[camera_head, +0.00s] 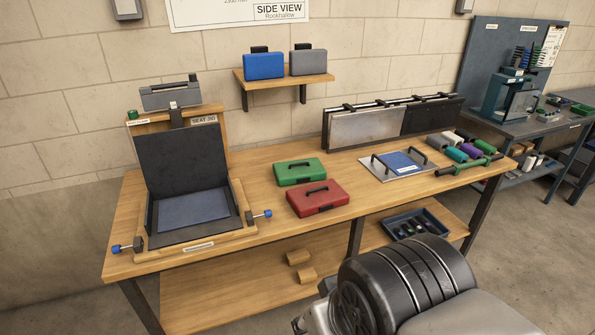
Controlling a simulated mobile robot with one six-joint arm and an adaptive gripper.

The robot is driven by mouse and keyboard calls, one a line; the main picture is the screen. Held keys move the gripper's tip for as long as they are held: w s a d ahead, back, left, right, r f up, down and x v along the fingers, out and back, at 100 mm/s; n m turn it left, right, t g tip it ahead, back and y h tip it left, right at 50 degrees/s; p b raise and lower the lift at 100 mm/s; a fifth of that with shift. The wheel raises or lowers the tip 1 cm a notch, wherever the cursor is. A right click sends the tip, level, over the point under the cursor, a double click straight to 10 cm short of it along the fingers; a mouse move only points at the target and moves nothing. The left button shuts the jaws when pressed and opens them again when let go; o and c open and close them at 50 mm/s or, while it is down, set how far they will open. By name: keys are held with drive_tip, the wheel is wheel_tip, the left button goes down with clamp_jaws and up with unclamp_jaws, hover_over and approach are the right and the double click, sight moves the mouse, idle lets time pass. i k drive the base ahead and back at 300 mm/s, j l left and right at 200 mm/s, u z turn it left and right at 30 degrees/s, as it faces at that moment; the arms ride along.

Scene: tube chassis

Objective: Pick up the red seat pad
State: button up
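The red seat pad (317,198) lies flat on the wooden workbench (262,215), near its front edge and about mid-length. It is a flat rectangular piece with a dark handle on top. A green pad (300,171) of the same form lies just behind it, to the upper left. A small strip of bench shows around the red pad's front. My arm, dark and grey, fills the lower right of the view, apart from the pad in the picture. My gripper's fingers do not show.
A seat jig (190,195) with a dark open frame stands left of the pad. A metal plate with a blue pad (403,161) and several coloured rollers (465,150) lie to the right. Blue (264,65) and grey (308,62) pads stand on a wall shelf.

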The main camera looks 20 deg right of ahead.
sight(311, 199)
drive_tip(key=i+z, duration=0.2)
drive_tip(key=i, duration=0.4)
drive_tip(key=i+z, duration=0.25)
drive_tip(key=i, duration=0.3)
drive_tip(key=i+j+z, duration=0.2)
drive_tip(key=i, duration=0.4)
